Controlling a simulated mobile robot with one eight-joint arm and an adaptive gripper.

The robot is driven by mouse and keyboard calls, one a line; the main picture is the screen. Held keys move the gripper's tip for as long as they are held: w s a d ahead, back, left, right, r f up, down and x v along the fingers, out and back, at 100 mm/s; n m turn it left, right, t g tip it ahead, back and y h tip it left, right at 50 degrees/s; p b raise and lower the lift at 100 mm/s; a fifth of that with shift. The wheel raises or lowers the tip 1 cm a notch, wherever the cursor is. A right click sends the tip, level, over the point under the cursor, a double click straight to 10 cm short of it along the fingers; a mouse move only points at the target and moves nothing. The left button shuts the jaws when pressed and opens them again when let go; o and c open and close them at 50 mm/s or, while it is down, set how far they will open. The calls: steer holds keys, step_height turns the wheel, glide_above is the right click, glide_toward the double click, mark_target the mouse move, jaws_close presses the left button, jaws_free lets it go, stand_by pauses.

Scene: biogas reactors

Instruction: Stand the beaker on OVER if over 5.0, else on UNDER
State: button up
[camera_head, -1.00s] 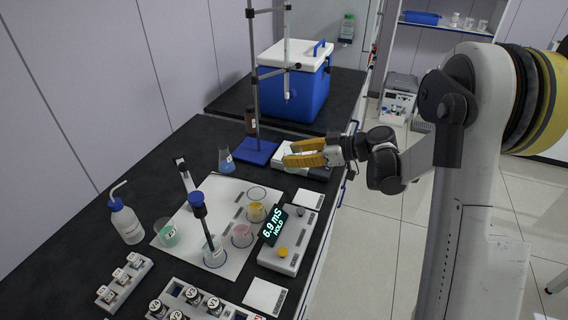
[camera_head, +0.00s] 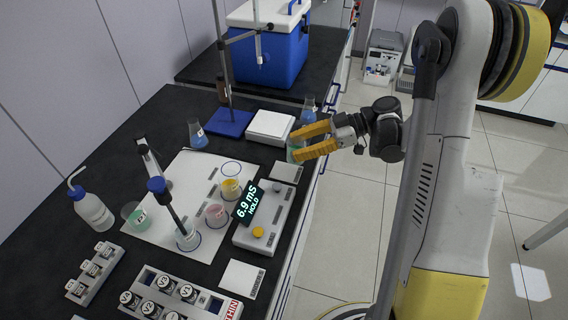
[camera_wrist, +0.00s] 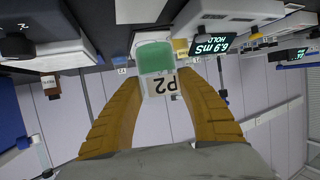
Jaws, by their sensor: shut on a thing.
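My gripper (camera_head: 310,141) is shut on a beaker (camera_head: 296,153) with green liquid. The wrist view shows this beaker (camera_wrist: 157,68) between the yellow fingers, with its label reading P2. In the head view it is at the far end of the meter, close to a white card (camera_head: 286,172); I cannot tell whether it touches the surface. The meter display (camera_head: 250,203) reads 6.9 mS HOLD. A second white card (camera_head: 241,278) lies at the meter's near end. The writing on both cards is too small to read.
A white mat (camera_head: 175,235) holds several beakers and a probe on a stand (camera_head: 157,187). A white balance (camera_head: 271,127), a blue-based stand (camera_head: 228,122) and a blue cooler (camera_head: 268,60) stand behind. Vial racks (camera_head: 180,296) and a wash bottle (camera_head: 93,208) are in front and left.

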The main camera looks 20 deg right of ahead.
steer(key=w+a+f, duration=0.2)
steer(key=shift+a+b, duration=0.4)
steer(key=shift+f+b, duration=0.95)
steer(key=shift+f, duration=1.05)
steer(key=shift+f, duration=0.15)
steer(key=o, duration=1.3)
steer(key=shift+c, duration=0.2)
